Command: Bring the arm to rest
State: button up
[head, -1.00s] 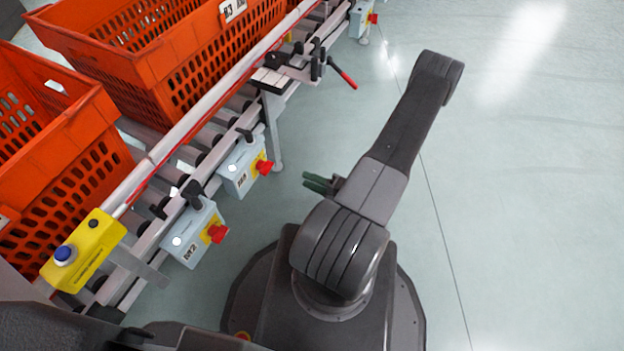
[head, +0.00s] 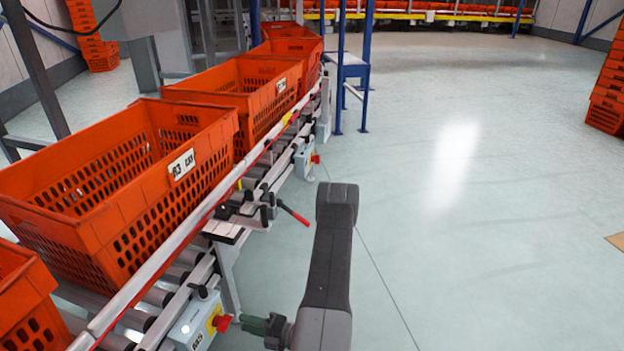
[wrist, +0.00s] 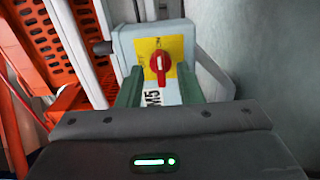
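My dark grey arm (head: 330,270) stands bent beside the conveyor, in the lower middle of the head view. My gripper (head: 248,324) points left toward a grey switch box (head: 196,328) with a red knob on a yellow plate. In the wrist view my gripper (wrist: 174,88) is open, its two green fingers wide apart with nothing held. The switch box (wrist: 125,45) shows beyond and between the fingers. I cannot tell the exact gap between fingertips and box. My base is out of the head view.
Orange totes (head: 215,165) stand in a row on the roller conveyor (head: 150,305) at left. A red-handled lever (head: 294,214) juts out from the conveyor's side near my arm. Stacked orange totes (head: 608,90) stand at far right.

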aim_at(232, 318)
jog(key=shift+b+x, duration=0.65)
jog(key=shift+x, duration=2.5)
jog(key=shift+w+d, duration=0.1)
jog(key=p+v, duration=0.3)
jog(key=v, duration=1.1)
jog(key=b+x, duration=0.3)
jog(key=x, duration=1.1)
jog(key=shift+f, duration=0.1)
jog(key=shift+n, duration=0.3)
jog(key=n, duration=0.3)
jog(key=r+n, duration=0.1)
jog(key=n, duration=0.2)
jog(key=shift+r, duration=0.2)
jog(key=shift+s+r, duration=0.1)
jog(key=shift+s, duration=0.1)
